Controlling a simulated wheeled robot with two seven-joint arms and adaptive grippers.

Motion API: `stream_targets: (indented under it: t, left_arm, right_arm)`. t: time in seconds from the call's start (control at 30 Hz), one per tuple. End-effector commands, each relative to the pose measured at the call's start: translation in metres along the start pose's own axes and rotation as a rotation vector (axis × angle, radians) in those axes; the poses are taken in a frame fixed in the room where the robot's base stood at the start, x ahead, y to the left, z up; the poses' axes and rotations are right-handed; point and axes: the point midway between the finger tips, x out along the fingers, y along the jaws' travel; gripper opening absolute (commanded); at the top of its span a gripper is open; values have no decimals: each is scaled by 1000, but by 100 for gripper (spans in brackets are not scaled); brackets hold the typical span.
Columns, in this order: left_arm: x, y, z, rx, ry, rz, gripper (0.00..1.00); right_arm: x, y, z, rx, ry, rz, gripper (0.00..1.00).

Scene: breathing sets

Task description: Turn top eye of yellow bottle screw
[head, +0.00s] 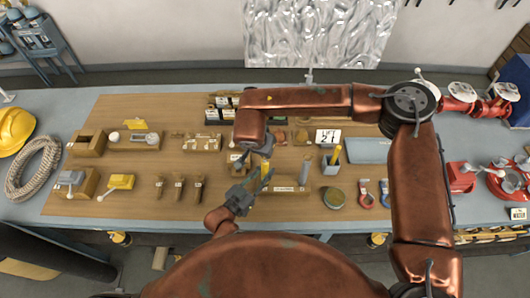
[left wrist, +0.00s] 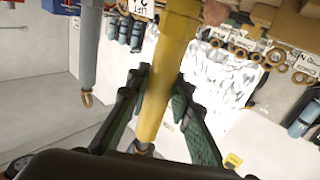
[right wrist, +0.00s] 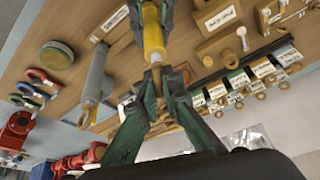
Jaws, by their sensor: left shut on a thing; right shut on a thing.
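The yellow bottle screw (head: 265,169) stands tilted above the wooden board in the head view, partly hidden by my grippers. My left gripper (head: 252,186) is shut on its yellow body (left wrist: 168,62), which runs between the green fingers (left wrist: 160,88) in the left wrist view. My right gripper (head: 262,150) comes from above. In the right wrist view its fingers (right wrist: 158,78) are shut around the eye at one end of the yellow body (right wrist: 153,35). The eye itself is mostly hidden by the fingers.
A grey bottle screw (head: 304,172) stands just right of my grippers; it also shows in the right wrist view (right wrist: 95,75). A pen cup (head: 331,166) and round green tin (head: 334,197) are farther right. Wooden holders (head: 201,142) sit left.

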Motion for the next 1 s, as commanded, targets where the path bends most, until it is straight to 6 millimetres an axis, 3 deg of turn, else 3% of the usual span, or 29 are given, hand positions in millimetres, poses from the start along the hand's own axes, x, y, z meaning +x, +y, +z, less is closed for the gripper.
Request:
stream_targets:
  t: [0.03,0.3,0.33,0.57,0.87,1.0]
  left_arm:
    - [2,4,-6,0,13,6,0]
    - [2,5,-6,0,13,6,0]
    - [2,5,-6,0,13,6,0]
    - [2,3,-5,-1,11,4,0]
    - [1,1,-3,-1,7,2,0]
    - [1,1,-3,0,6,1,0]
  right_arm:
    - [7,2,6,-6,-11,5,0]
    - [7,2,7,-6,-11,5,0]
    - [7,2,7,-6,-11,5,8]
    - [5,1,4,-4,-7,4,23]
    - [2,1,2,-2,-4,3,24]
    - [-12,0,2,-2,-4,1,24]
